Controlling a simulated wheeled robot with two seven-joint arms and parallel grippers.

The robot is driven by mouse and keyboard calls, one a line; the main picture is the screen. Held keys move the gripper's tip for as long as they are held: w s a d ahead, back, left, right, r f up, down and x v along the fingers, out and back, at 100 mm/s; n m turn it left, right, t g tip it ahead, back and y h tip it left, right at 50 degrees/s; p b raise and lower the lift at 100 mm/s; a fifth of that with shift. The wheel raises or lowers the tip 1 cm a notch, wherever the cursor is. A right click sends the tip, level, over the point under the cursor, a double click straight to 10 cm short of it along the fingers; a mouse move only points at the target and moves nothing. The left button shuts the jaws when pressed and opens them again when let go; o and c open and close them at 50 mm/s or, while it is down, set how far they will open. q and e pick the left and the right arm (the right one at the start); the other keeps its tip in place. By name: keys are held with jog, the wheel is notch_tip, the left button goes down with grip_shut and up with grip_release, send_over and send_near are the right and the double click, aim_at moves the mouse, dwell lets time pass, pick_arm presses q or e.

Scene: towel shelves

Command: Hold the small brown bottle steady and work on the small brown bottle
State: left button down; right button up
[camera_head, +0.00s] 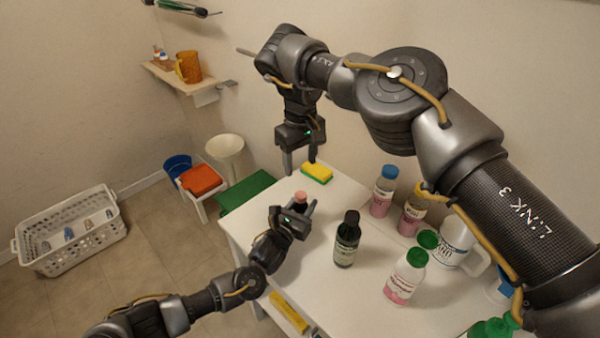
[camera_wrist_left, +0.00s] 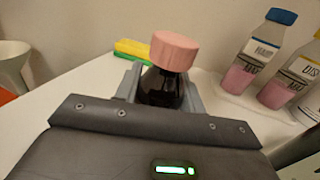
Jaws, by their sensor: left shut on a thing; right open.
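The small brown bottle (camera_wrist_left: 160,88) has a pink cap (camera_wrist_left: 174,50). It stands upright between the fingers of my left gripper, which is shut on it over the white table. In the head view my left gripper (camera_head: 303,207) hides most of the bottle, and only its pink cap (camera_head: 301,196) shows clearly. My right gripper (camera_head: 301,168) is open and empty, pointing down above and behind the bottle, apart from it, near the sponge.
A yellow and green sponge (camera_head: 317,173) lies at the back of the table (camera_head: 300,290). A dark bottle (camera_head: 347,240) stands to the right, with several pink-bottomed bottles (camera_head: 405,277) beyond. A white basket (camera_head: 70,232) is on the floor at left.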

pick_arm(q)
jog(key=shift+f, duration=0.1)
pick_arm(e)
jog(key=shift+r, duration=0.5)
pick_arm(q)
jog(key=c, duration=0.8)
grip_release()
jog(key=shift+o, duration=0.2)
jog(key=v, duration=1)
jog(key=shift+s+a+b, duration=0.2)
jog(key=shift+s+b, duration=0.15)
pick_arm(e)
jog(key=shift+f, duration=0.4)
